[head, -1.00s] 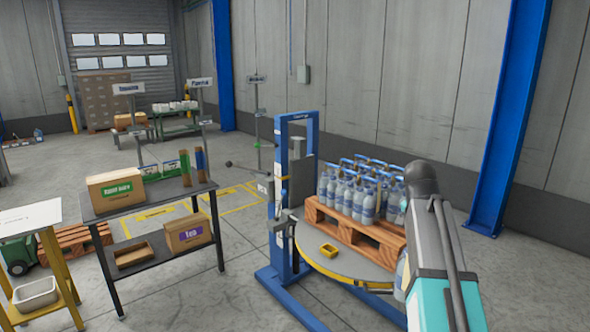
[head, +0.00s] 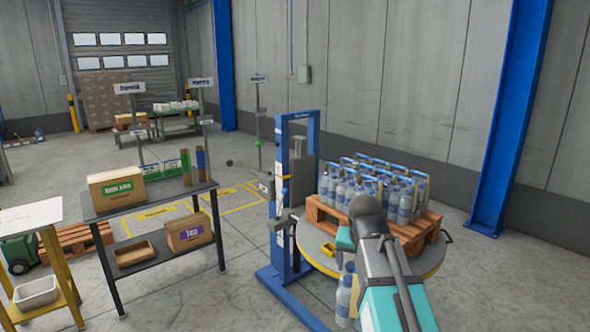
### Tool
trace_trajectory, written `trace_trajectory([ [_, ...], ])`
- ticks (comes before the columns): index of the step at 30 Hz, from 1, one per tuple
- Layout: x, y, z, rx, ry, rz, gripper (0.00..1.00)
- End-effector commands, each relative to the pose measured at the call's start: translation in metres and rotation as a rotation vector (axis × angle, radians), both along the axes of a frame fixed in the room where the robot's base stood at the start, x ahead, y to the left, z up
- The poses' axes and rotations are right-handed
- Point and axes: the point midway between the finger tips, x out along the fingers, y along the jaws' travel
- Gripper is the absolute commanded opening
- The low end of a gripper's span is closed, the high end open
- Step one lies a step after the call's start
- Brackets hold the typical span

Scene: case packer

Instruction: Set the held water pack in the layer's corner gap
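The water pack (head: 344,302), clear bottles with blue caps, hangs below and left of my arm, in front of the turntable's near edge. My gripper's fingers are hidden behind my arm; the bottles have moved along with the arm. The layer of water packs (head: 348,190), with blue handles on top, stands upright on a wooden pallet (head: 318,214). The pallet lies on the round grey turntable (head: 312,243). My arm covers the layer's near side, so I cannot see the corner gap clearly. The held pack appears apart from the layer.
A blue wrapper mast (head: 282,190) stands close at the turntable's left. A dark shelf table (head: 150,200) with cartons stands farther left. A blue column (head: 505,120) rises at the right wall.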

Motion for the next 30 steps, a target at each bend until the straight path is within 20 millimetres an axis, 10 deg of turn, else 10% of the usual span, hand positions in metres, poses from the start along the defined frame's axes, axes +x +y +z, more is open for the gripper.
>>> trace_trajectory([
  [30,0.011,0.014,0.005,0.0,-0.003,0.342,0.29],
])
